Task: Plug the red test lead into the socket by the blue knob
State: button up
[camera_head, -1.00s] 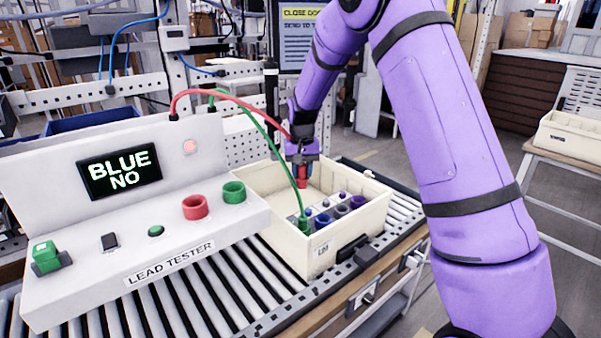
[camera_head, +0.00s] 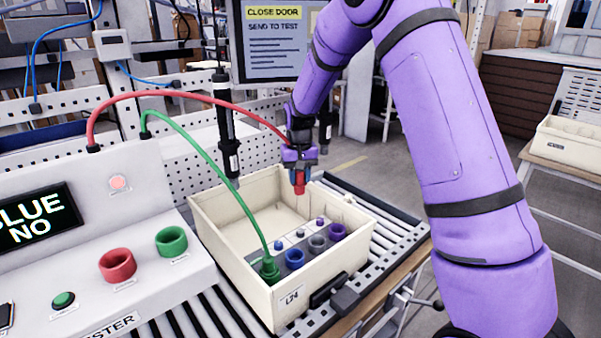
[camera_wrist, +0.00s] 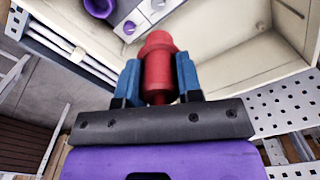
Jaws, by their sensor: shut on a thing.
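My gripper (camera_head: 299,172) is shut on the red test lead's plug (camera_head: 299,187), which points down above the open bin, apart from the sockets. In the wrist view the red plug (camera_wrist: 159,65) sits between the blue fingers (camera_wrist: 158,80). A grey panel in the bin bears a row of sockets with small knobs behind them. The blue socket (camera_head: 294,258) has a small blue knob (camera_head: 279,245) near it. A grey socket (camera_head: 317,243) and a purple socket (camera_head: 337,231) are to its right. The green lead's plug (camera_head: 269,268) stands at the row's left end.
The cream bin (camera_head: 205,222) rests on a roller conveyor. The lead tester (camera_head: 150,240) at left reads "BLUE NO" and has red (camera_head: 117,265) and green (camera_head: 171,241) rings. A black hanging tool (camera_head: 227,130) is behind the bin. The red cable (camera_head: 190,96) arches to my gripper.

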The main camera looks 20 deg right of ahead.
jog(key=shift+s+a+f+n, duration=0.1)
jog(key=shift+s+a+n, duration=0.1)
jog(key=shift+s+n, duration=0.3)
jog(key=s+a+f+n, duration=0.2)
jog(key=s+a+n, duration=0.2)
jog(key=s+n, duration=0.25)
notch_tip(320, 180, down, 11)
jog(key=s, duration=0.1)
jog(key=shift+s+a+f, duration=0.15)
jog(key=shift+s+a, duration=0.1)
jog(key=shift+a, duration=0.2)
jog(key=shift+f, duration=2.05)
jog(key=o, duration=1)
jog(key=shift+r, duration=0.1)
